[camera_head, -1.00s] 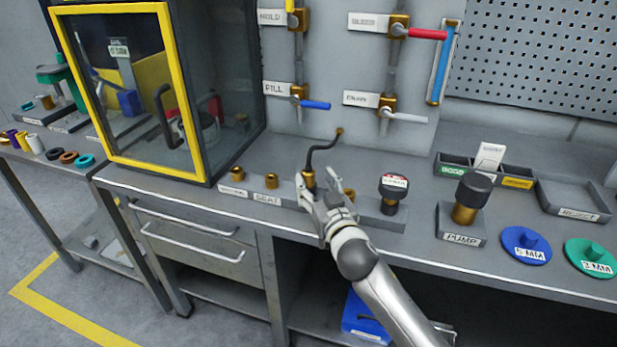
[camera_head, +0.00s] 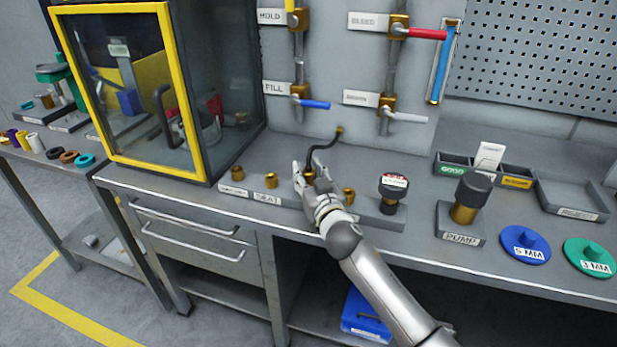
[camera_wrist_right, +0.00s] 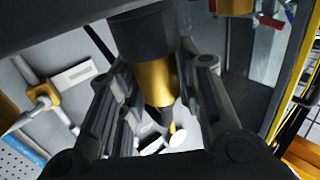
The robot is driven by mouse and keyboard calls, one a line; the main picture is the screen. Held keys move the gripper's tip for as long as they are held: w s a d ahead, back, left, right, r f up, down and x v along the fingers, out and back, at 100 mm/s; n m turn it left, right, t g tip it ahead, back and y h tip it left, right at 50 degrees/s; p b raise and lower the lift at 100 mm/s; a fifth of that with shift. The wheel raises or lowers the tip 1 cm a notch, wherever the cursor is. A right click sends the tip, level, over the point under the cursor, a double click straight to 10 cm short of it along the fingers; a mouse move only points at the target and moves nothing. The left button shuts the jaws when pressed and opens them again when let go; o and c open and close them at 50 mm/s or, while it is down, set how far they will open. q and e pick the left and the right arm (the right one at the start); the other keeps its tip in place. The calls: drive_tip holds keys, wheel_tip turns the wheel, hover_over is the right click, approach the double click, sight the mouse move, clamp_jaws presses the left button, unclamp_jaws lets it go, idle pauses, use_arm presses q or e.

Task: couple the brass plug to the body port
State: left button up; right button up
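The brass plug (camera_head: 309,175) with a black hose (camera_head: 325,147) on it stands in the grey rack strip at the bench front. My right gripper (camera_head: 310,178) is at the plug, with a finger on each side. In the right wrist view the plug's brass body (camera_wrist_right: 157,82) and dark collar lie between the spread fingers of the gripper (camera_wrist_right: 165,85). A gap shows beside the right finger, so the gripper looks open around the plug. The body port cannot be made out; a valve part (camera_head: 208,125) stands behind the cabinet's glass. My left gripper is not in view.
A yellow-framed glass cabinet (camera_head: 110,168) stands left. The pump (camera_head: 464,205), blue disc (camera_head: 525,250) and green disc (camera_head: 590,262) are right. Valve handles (camera_head: 314,105) project from the back panel.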

clamp_jaws()
drive_tip(key=shift+r, duration=0.1)
